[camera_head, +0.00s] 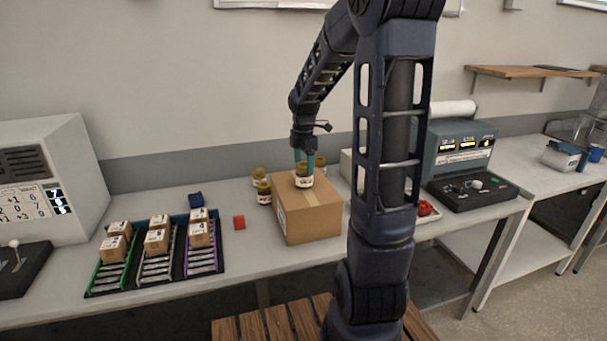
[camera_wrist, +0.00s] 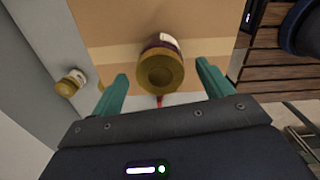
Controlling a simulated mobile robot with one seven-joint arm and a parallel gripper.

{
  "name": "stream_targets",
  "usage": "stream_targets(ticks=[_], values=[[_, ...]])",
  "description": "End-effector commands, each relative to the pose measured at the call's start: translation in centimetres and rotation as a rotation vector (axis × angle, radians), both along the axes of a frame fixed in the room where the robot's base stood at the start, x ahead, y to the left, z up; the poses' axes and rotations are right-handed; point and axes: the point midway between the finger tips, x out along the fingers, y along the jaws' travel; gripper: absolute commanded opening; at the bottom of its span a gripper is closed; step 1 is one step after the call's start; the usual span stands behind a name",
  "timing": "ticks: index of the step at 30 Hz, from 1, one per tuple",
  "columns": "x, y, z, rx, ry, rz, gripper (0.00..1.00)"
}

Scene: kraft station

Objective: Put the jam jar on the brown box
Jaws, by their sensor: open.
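A jam jar (camera_head: 304,176) with a yellow-gold lid stands on top of the brown box (camera_head: 308,219), near its back edge in the head view. In the wrist view the jar (camera_wrist: 160,68) shows lid first, with the brown box (camera_wrist: 110,20) behind it. My gripper (camera_head: 304,158) is above the jar. In the wrist view its two green fingers (camera_wrist: 160,88) are apart, one to each side of the jar's lid, with visible gaps. Several similar jars (camera_head: 262,188) stand on the table beside and behind the box; one jar (camera_wrist: 71,83) shows at left in the wrist view.
A grey console (camera_head: 462,150) stands at right. Some table is clear in front of the red block.

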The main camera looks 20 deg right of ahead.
Motion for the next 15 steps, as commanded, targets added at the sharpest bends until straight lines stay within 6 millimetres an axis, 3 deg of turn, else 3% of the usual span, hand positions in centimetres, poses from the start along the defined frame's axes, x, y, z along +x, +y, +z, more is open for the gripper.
stream_targets(ticks=[6, 15], values=[[0.0, 0.0, 3.9, 0.000, -0.002, 0.001, 0.79], [-0.2, 0.1, 6.4, -0.001, -0.003, -0.011, 0.79]])
